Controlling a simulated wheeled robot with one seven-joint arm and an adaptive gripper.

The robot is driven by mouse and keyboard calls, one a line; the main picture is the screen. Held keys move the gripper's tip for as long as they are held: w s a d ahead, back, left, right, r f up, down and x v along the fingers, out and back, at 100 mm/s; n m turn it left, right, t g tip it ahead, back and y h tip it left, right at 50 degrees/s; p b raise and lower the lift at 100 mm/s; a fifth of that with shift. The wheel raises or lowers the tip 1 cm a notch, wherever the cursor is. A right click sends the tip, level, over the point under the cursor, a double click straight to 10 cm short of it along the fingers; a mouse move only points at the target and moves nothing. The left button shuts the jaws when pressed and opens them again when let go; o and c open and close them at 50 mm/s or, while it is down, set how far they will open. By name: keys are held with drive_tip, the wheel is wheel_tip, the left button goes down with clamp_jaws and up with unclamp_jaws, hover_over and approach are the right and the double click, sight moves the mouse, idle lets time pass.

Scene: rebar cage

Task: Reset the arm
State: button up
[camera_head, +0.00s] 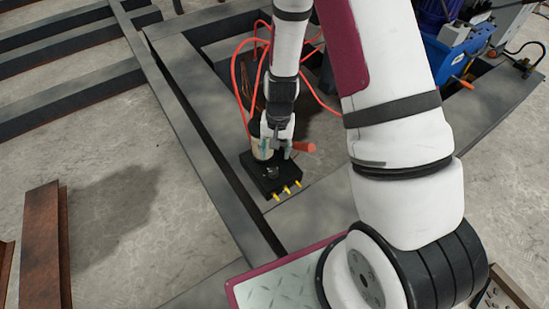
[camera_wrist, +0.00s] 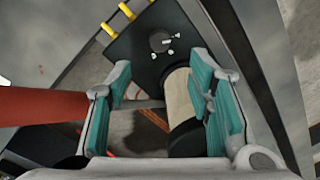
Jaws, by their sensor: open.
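My gripper (camera_head: 277,148) hangs at the end of my arm, just above a black box (camera_head: 262,180) with yellow fittings. In the wrist view my gripper (camera_wrist: 160,75) is open, with teal pads on both fingers. A beige cylinder (camera_wrist: 179,95) with a dark lower part shows between the fingers, close to the right pad; I cannot tell whether they touch. The black box (camera_wrist: 135,50) with a round knob lies beyond the fingertips. A red cylindrical part (camera_wrist: 45,105) is outside the left finger, and also shows in the head view (camera_head: 304,147).
Red hoses (camera_head: 236,75) loop around my gripper. Dark steel beams (camera_head: 205,150) frame the space. A blue machine (camera_head: 450,60) stands at the upper right. A rusty beam (camera_head: 42,245) is at the lower left. Bare concrete floor (camera_head: 140,215) lies left of the frame.

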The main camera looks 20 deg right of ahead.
drive_tip(key=shift+r, duration=0.75)
drive_tip(key=s+a+r+n, duration=0.15)
drive_tip(key=s+r, duration=0.25)
drive_tip(key=r, duration=0.7)
drive_tip(key=s+a+r+n, duration=0.15)
drive_tip(key=s+r, duration=0.35)
drive_tip(key=r, duration=0.6)
drive_tip(key=s+d+r+n, duration=0.1)
drive_tip(key=s+r, duration=0.4)
drive_tip(key=s, duration=0.6)
drive_tip(key=s+d+r+n, duration=0.1)
drive_tip(key=s+r+n, duration=0.1)
drive_tip(key=s+r, duration=0.65)
wheel_tip(320, 180, up, 27)
drive_tip(key=s+t+p, duration=0.2)
drive_tip(key=t+p, duration=0.2)
drive_tip(key=p, duration=2.4)
drive_tip(key=shift+s+d+h, duration=0.15)
drive_tip(key=shift+d+h, duration=0.1)
drive_tip(key=shift+h, duration=0.05)
